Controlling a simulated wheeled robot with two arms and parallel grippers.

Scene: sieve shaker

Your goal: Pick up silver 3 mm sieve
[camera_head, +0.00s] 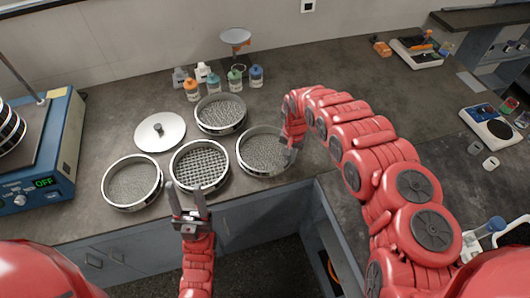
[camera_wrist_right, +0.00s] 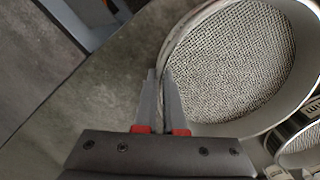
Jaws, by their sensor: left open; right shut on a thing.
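Several silver round sieves stand on the dark bench, and their mesh sizes cannot be read. The right sieve (camera_head: 264,152) has a fine-looking mesh. My right gripper (camera_head: 292,140) is at its right rim; in the right wrist view the fingers (camera_wrist_right: 162,78) are shut on the rim of this sieve (camera_wrist_right: 228,62). A coarse-mesh sieve (camera_head: 200,165) stands in the middle, a finer one (camera_head: 131,182) at the left, another (camera_head: 220,114) behind. My left gripper (camera_head: 187,200) is open and empty at the front of the coarse sieve, near the bench edge.
A silver lid with a knob (camera_head: 160,132) lies behind the sieves. Several small bottles (camera_head: 235,80) stand at the back. A blue shaker reading OFF (camera_head: 42,160) is at the left. Scales (camera_head: 492,125) stand at the far right. The bench behind my right arm is mostly clear.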

